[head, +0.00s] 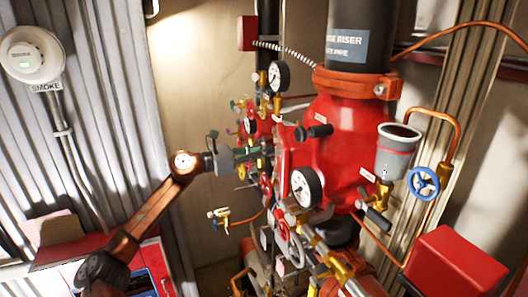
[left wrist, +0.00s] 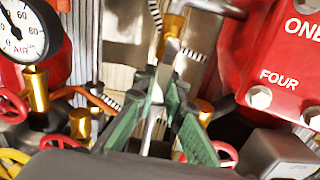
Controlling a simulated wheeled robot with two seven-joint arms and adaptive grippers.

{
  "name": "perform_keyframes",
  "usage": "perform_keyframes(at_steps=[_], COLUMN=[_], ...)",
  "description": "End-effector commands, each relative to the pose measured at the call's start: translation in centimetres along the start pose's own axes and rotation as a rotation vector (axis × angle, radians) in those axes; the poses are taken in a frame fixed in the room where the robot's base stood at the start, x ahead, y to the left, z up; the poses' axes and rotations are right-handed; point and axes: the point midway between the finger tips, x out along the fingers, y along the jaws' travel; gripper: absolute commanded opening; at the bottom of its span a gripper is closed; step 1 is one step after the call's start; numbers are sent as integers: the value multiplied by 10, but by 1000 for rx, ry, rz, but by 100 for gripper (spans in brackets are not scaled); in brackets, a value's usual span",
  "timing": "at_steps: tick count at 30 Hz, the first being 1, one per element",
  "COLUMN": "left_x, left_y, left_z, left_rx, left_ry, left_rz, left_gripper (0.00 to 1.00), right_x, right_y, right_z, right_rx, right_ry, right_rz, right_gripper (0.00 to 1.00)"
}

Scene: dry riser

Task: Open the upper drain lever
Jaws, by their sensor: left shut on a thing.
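My left gripper (head: 266,150) reaches in from the left to the cluster of small valves and gauges beside the red riser valve body (head: 340,150). In the left wrist view its green fingers (left wrist: 166,90) are closed around a thin grey metal lever (left wrist: 168,52). The lever runs up from between the fingers to a brass valve fitting (left wrist: 173,25). I take this as the upper drain lever; its label does not show. In the head view the lever is hidden by the gripper and nearby fittings. My right gripper is in neither view.
An air gauge (left wrist: 22,28) and red handwheels (left wrist: 12,106) crowd the left of the wrist view. A red plate (left wrist: 285,60) stands close on the right. The wall area (head: 195,70) above my arm is clear.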

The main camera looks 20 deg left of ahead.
Motion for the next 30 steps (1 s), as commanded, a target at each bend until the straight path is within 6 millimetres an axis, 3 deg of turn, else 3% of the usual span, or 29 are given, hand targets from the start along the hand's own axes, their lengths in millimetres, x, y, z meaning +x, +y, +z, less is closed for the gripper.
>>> perform_keyframes(at_steps=[13,14,21,30], left_x=[-1,-1,-1,-2], left_y=[-2,-2,-2,-3], left_z=[5,5,3,2], left_rx=[-83,-83,-82,-82], left_ry=[-7,-8,-5,-3], left_rz=[3,3,2,2], left_gripper=[0,12,28,29], right_x=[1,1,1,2], right_y=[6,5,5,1], right_z=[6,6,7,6], right_rx=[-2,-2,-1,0], right_ry=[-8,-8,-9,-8], right_rz=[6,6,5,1], right_gripper=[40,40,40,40])
